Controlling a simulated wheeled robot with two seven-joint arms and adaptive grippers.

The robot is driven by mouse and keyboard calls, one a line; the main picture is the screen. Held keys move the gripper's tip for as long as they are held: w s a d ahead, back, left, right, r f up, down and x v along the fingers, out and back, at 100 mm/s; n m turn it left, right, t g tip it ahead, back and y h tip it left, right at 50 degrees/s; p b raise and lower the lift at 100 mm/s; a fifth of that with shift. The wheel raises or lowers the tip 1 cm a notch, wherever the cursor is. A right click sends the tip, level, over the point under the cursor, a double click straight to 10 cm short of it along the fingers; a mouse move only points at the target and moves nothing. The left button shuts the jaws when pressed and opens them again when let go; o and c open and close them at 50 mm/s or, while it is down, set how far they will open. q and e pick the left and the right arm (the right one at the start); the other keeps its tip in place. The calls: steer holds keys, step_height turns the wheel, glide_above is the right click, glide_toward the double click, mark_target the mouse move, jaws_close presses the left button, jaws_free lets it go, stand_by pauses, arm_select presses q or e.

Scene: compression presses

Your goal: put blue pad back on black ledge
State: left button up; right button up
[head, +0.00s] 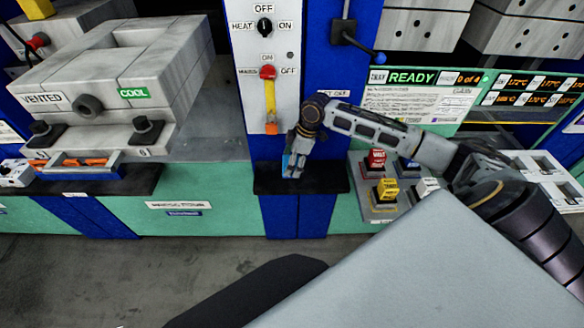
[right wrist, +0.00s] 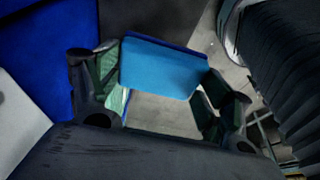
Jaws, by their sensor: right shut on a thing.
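The blue pad (head: 290,166) is held in my right gripper (head: 296,158), just above the black ledge (head: 325,182) in the head view. Whether the pad touches the ledge is hard to tell. In the right wrist view the pad (right wrist: 165,67) is a flat light-blue piece with a darker blue edge, spanning the gap between the two fingers of my right gripper (right wrist: 160,88). My left gripper is not in view.
Behind the ledge stands a white panel with a heat knob (head: 264,26) and a red-and-yellow lever (head: 269,95). A grey press (head: 150,65) is to the left. A button box (head: 384,200) with red, yellow, blue and white buttons sits right of the ledge.

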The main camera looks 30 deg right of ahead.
steer(key=shift+w+d, duration=0.35)
steer(key=shift+w, duration=0.25)
steer(key=shift+w+d, duration=0.3)
steer(key=shift+w, duration=0.25)
steer(key=shift+w+d+f, duration=0.1)
steer(key=shift+w, duration=0.05)
steer(key=shift+f, duration=0.9)
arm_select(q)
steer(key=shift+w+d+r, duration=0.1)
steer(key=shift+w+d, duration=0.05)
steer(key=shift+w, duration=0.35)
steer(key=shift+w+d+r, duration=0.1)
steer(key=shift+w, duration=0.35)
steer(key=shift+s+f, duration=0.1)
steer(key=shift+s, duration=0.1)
arm_select(e)
steer(key=shift+f, duration=0.55)
step_height(320, 180, down, 3)
steer(key=shift+f, duration=0.1)
steer(key=shift+w+d+f, duration=0.1)
steer(key=shift+f, duration=0.2)
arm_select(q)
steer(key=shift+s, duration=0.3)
